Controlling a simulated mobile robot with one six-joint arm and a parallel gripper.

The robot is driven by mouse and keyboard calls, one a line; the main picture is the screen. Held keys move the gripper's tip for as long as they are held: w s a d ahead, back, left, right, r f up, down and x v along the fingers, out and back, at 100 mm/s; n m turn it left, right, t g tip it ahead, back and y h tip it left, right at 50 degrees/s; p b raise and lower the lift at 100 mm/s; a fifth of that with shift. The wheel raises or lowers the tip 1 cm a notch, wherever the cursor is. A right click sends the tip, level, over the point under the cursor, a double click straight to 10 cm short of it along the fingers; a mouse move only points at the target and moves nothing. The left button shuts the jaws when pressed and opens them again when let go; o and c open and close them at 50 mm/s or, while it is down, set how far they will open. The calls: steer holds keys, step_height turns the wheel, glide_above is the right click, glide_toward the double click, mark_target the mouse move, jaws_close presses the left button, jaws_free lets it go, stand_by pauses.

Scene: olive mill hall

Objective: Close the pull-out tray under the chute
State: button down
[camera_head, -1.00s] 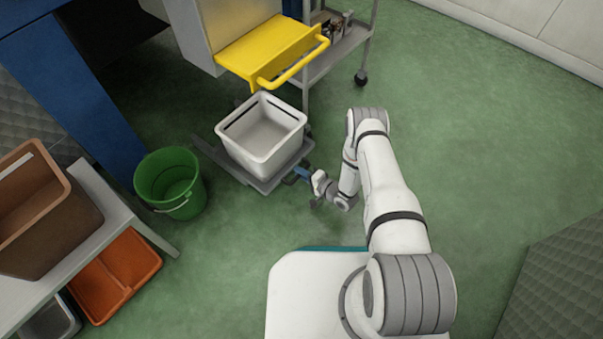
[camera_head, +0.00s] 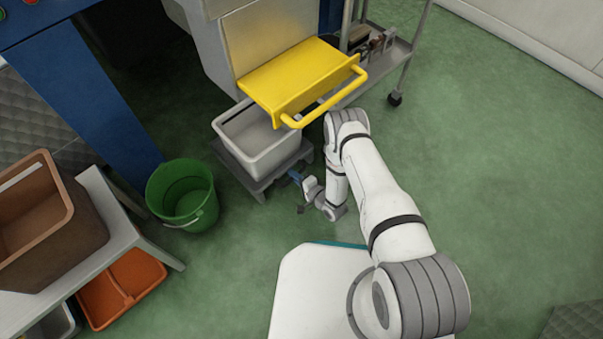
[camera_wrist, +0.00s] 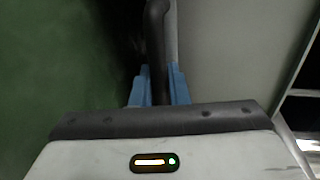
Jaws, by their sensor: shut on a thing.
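The pull-out tray (camera_head: 258,185) is a low dark grey platform at the foot of the machine. It carries a pale grey bin (camera_head: 268,163). The yellow chute (camera_head: 298,78) with its yellow bar hangs above and covers the bin's back right part from view. My gripper (camera_head: 295,176) is at the tray's front right edge. In the wrist view its blue fingers (camera_wrist: 157,88) are shut on a dark bar (camera_wrist: 157,30), which looks like the tray's handle. How far back the tray reaches is hidden.
A green bucket (camera_head: 182,194) stands on the floor left of the tray. A blue machine leg (camera_head: 95,110) is behind it. A grey wheeled cart (camera_head: 385,65) stands right of the chute. A bench with a brown crate (camera_head: 45,225) is at left.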

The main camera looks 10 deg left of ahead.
steer(key=shift+w+a, duration=0.15)
steer(key=shift+a, duration=0.05)
steer(key=c, duration=1.5)
jaws_free()
steer(key=p+v, duration=0.3)
steer(key=v, duration=0.5)
steer(key=shift+w, duration=0.1)
